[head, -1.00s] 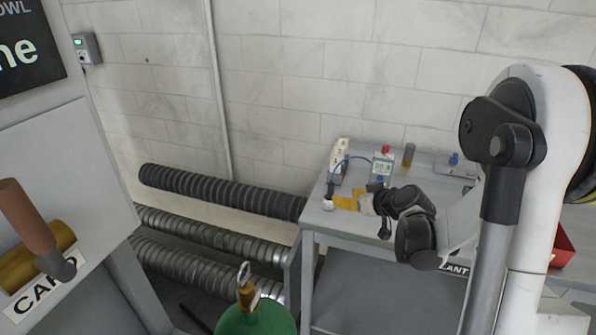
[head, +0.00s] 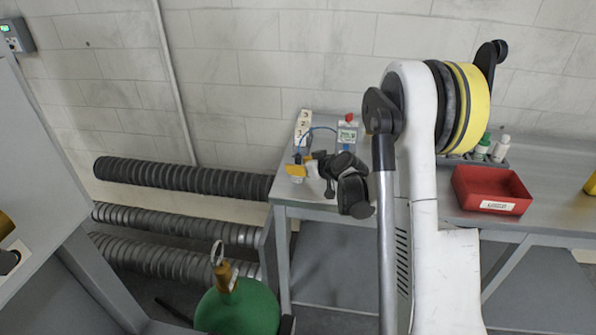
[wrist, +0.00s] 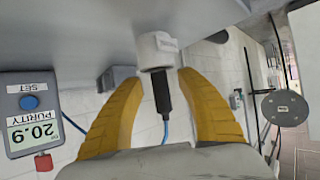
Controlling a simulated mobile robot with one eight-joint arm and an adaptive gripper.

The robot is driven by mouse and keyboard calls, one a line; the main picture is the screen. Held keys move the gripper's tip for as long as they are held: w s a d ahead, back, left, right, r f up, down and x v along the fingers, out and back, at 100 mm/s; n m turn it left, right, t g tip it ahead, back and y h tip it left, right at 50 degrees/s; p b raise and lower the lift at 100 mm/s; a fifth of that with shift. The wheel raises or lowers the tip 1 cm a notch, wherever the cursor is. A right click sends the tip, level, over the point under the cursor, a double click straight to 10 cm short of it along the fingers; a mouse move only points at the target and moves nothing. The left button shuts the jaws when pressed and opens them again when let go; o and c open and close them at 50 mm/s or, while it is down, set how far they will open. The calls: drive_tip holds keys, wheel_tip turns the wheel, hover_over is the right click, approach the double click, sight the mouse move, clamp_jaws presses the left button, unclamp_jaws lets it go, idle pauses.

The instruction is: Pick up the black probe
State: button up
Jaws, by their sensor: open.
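The black probe (wrist: 162,92) stands in a white holder (wrist: 156,50) in the wrist view, with a blue cable running from it. My gripper (wrist: 158,82) is open. Its two yellow fingers lie on either side of the probe, with visible gaps between them and it. In the head view my gripper (head: 300,171) is at the left end of the grey bench (head: 300,200), and the probe (head: 298,158) shows as a small dark shape by the fingers, partly hidden.
A purity meter reading 20.9 (wrist: 35,120) with a red knob is beside the probe; it also shows in the head view (head: 347,134). A numbered white block (head: 303,124) stands behind. A red bin (head: 490,187) sits right.

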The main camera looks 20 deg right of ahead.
drive_tip(key=shift+w+a+f, duration=0.1)
drive_tip(key=shift+w+f, duration=0.05)
drive_tip(key=shift+w, duration=0.1)
drive_tip(key=shift+s, duration=0.1)
drive_tip(key=shift+c, duration=0.5)
clamp_jaws()
